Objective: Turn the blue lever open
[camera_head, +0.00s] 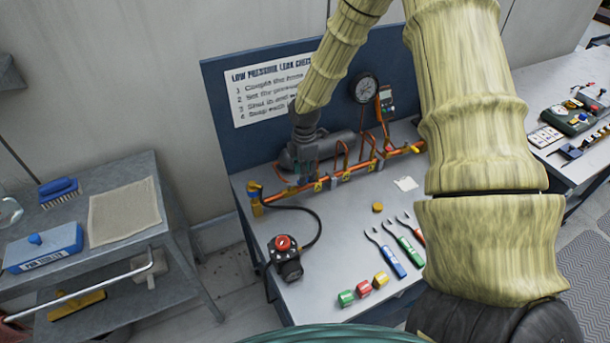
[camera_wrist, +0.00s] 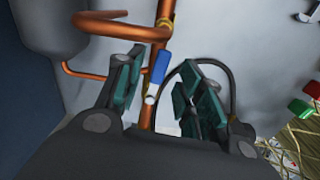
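The blue lever (camera_wrist: 158,66) sits on a copper pipe (camera_wrist: 147,115) in the wrist view, with a pale round pivot at its lower end. It lies roughly along the pipe. My gripper (camera_wrist: 156,86) is open, with one finger on each side of the lever and a visible gap to both. I cannot tell its depth relative to the lever. In the head view my gripper (camera_head: 304,168) points down at the left part of the copper manifold (camera_head: 350,172) and hides what is beneath it.
A grey cylinder (camera_head: 340,148) and upright copper loops stand close behind my gripper. A black hose runs to a box with a red knob (camera_head: 284,243). Wrenches (camera_head: 386,252) and coloured blocks (camera_head: 364,289) lie on the front of the bench.

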